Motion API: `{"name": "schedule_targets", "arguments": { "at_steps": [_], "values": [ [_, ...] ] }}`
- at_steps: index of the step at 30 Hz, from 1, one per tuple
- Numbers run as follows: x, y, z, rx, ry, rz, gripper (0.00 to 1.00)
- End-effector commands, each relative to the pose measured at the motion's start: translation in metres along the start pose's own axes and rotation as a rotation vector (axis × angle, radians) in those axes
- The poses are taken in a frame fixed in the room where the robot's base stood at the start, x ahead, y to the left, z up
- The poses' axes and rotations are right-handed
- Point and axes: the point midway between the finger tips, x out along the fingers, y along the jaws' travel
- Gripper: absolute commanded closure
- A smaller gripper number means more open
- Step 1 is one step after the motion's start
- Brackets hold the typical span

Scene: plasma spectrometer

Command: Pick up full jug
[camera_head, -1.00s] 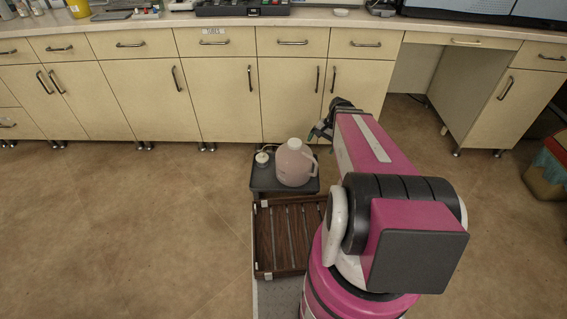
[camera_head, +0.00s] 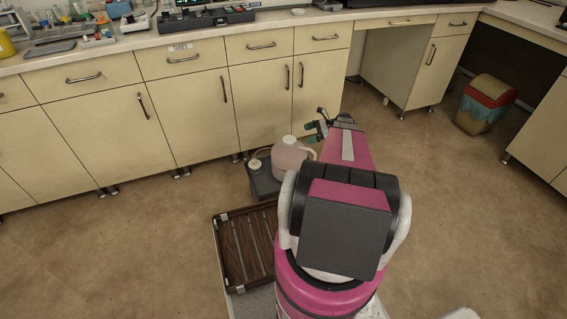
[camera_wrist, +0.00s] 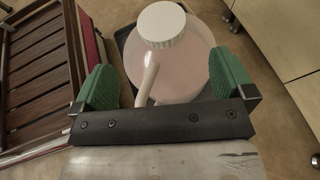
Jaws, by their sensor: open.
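The full jug (camera_head: 287,160) is pale pink and translucent, with a handle on its right side in the head view. It stands upright on a dark grey platform (camera_head: 263,184). In the wrist view, the jug (camera_wrist: 190,62) shows its white ribbed cap (camera_wrist: 162,24) and its pale handle (camera_wrist: 148,80). My gripper (camera_wrist: 165,85) is open, with green fingertips spread on either side of the handle. The jug's body lies beyond the fingers, and I cannot tell whether either finger touches it. In the head view my gripper (camera_head: 316,130) is just right of the jug's top.
A small white-capped container (camera_head: 255,164) is left of the jug on the platform. A slatted wooden tray (camera_head: 218,250) lies in front of it. Cabinets (camera_head: 185,115) with a counter stand behind. A waste bin (camera_head: 484,104) is at the right. Floor is clear at left and right.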

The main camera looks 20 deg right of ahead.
Motion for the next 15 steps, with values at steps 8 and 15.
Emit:
{"name": "schedule_targets", "arguments": {
  "at_steps": [8, 15],
  "values": [
    [0.031, 0.001, 0.000, 0.002, -0.001, 0.002, 0.00],
    [0.056, 0.000, 0.000, 0.001, 0.000, 0.000, 0.00]
  ]
}}
